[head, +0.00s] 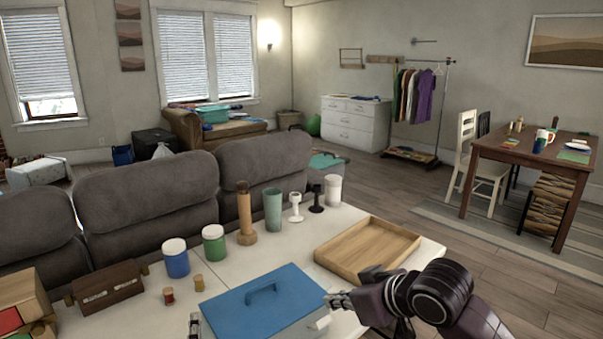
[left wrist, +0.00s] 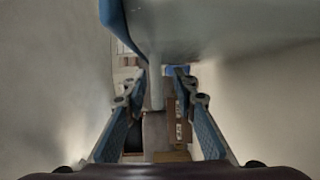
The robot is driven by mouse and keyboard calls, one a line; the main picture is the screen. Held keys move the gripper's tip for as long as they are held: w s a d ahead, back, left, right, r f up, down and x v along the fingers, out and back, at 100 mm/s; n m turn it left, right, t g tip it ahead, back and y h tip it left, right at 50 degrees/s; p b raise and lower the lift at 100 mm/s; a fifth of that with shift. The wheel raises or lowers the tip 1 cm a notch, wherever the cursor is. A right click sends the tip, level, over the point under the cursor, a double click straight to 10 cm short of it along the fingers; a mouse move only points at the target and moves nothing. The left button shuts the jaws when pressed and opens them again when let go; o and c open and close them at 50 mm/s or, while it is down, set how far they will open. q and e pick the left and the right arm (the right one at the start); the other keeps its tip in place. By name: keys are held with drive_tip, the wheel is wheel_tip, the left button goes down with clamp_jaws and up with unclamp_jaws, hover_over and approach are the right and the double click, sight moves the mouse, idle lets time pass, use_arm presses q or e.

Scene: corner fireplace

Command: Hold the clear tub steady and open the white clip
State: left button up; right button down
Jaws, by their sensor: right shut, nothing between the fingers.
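The tub shows in the head view at the bottom centre, with a flat blue lid (head: 240,312) and a raised blue handle (head: 262,292). The white clip (head: 320,322) sits at the lid's right edge. My right gripper (head: 333,300) is shut and empty, just above and beside the clip; I cannot tell whether it touches. My left gripper (head: 195,323) is at the tub's left side, mostly cut off. In the left wrist view its fingers (left wrist: 160,85) stand apart with a pale narrow part between them. The pale tub wall and blue lid edge (left wrist: 118,28) loom above.
On the white table, a wooden tray (head: 368,250) lies behind my right gripper. Blue (head: 176,260) and green (head: 214,245) jars, two spools (head: 199,283) and a brown box (head: 108,288) stand left and behind. Bare tabletop shows between the tub and the tray.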

use_arm(q)
drive_tip(key=o, duration=0.5)
drive_tip(key=shift+o, duration=0.2)
drive_tip(key=shift+s, duration=0.1)
